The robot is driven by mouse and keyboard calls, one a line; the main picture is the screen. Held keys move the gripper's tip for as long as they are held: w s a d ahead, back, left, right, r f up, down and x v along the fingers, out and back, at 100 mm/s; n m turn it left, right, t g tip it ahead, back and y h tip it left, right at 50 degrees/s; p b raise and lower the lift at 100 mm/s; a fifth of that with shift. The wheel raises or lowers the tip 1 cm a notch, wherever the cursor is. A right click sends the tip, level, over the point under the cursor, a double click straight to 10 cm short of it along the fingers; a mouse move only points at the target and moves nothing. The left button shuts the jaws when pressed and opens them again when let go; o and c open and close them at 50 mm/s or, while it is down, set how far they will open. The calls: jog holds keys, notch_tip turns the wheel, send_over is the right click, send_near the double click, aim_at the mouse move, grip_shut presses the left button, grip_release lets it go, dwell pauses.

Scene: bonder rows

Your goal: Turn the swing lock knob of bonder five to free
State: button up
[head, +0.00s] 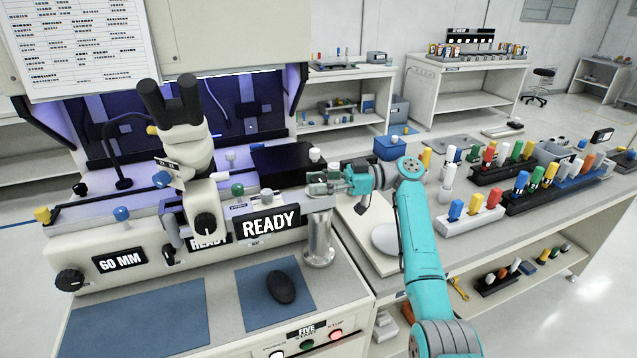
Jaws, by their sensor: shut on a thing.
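Bonder five (130,240) fills the left of the head view, with a "FIVE" label (306,330) on its front edge and a "READY" display (268,226) on its body. A silver post (319,240) stands at the right end of the bonder. My gripper (322,183) reaches in from the right at the top of this post. Its jaws are shut on a small part there, which looks like the swing lock knob. The fingers hide most of that part, so I cannot read which way it is turned.
A microscope (188,140) stands over the bonder. A black mouse (281,287) lies on a blue mat (262,308) in front. To the right, the bench holds a white board (362,235), a blue box (390,147) and several racks of coloured-handled tools (470,222).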

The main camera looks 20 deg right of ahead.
jog(key=shift+f, duration=0.1)
jog(key=o, duration=1.2)
jog(key=shift+c, duration=0.2)
jog(key=s+d, duration=0.1)
jog(key=d, duration=1)
jog(key=shift+s+d, duration=0.25)
jog(key=shift+d, duration=0.15)
